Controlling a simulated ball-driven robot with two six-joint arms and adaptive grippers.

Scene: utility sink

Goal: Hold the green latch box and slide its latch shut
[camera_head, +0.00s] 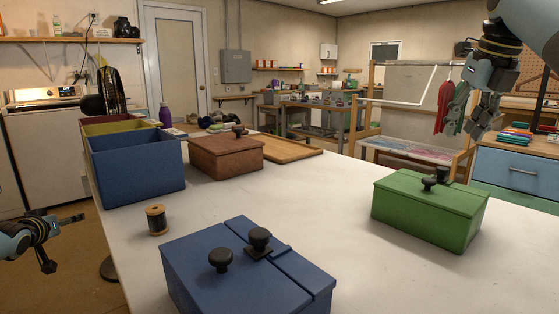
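The green latch box (415,217) stands on the right part of the white table, with its lid down. Two dark knobs (428,184) sit close together on top of it; I cannot tell how far its latch is slid. My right gripper (461,132) hangs above and behind the green box in the picture, fingers pointing down, spread and empty, clear of the box. My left gripper (66,243) is at the far left, beside the table edge, fingers spread and empty, far from the green box.
A blue latch box (205,285) stands at the front, a brown one (225,160) farther back. A thread spool (156,219), open coloured bins (140,173) and a wooden board (288,150) are also on the white table (320,210). The middle of the table is clear.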

